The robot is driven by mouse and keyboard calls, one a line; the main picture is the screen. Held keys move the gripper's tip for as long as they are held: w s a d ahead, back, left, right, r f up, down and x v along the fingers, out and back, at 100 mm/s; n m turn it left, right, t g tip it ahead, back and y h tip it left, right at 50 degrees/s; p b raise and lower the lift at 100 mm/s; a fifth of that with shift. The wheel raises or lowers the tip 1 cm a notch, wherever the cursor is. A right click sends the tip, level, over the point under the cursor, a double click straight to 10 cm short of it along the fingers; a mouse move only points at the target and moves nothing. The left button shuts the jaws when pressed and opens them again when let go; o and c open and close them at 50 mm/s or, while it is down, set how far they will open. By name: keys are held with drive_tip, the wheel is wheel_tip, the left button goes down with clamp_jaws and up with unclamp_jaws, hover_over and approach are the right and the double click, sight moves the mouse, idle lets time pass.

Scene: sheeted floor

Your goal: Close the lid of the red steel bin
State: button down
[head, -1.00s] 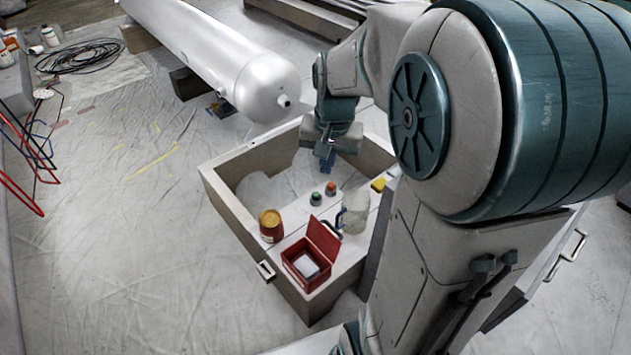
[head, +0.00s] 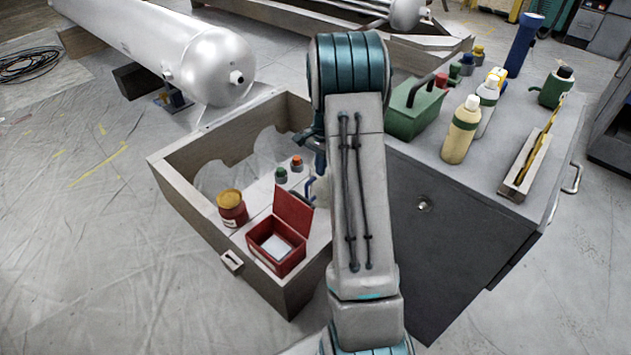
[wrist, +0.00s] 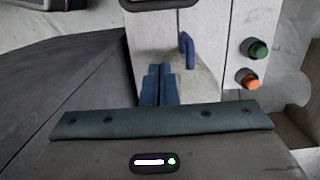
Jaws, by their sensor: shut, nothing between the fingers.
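The red steel bin (head: 276,247) sits in the near corner of the open drawer in the head view. Its red lid (head: 293,212) stands up, open, on the bin's right rear edge, and a white item shows inside. My gripper (wrist: 158,85) is shut and empty in the wrist view, its two blue fingers together. It is over the drawer near a pale jug with a blue handle (wrist: 187,50). In the head view my arm hides most of the gripper, which is behind and to the right of the lid. The bin cannot be made out in the wrist view.
A red can with a yellow lid (head: 231,207) stands left of the bin. Green (head: 281,175) and orange (head: 296,162) capped items are behind. Drawer walls (head: 185,195) surround them. The cabinet top at right holds bottles (head: 460,130) and a green toolbox (head: 415,107).

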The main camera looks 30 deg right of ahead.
sight(297, 208)
wheel_tip(297, 208, down, 9)
drive_tip(key=b, duration=0.4)
drive_tip(key=shift+s+a+r+b, duration=0.15)
drive_tip(key=shift+s+a+r, duration=0.15)
drive_tip(key=shift+a, duration=0.45)
drive_tip(key=shift+s+a+r+b, duration=0.1)
drive_tip(key=shift+s+a+r, duration=0.25)
drive_tip(key=shift+a, duration=0.35)
drive_tip(key=shift+s+a+r+b, duration=0.15)
drive_tip(key=shift+a+r, duration=0.25)
drive_tip(key=shift+a, duration=0.35)
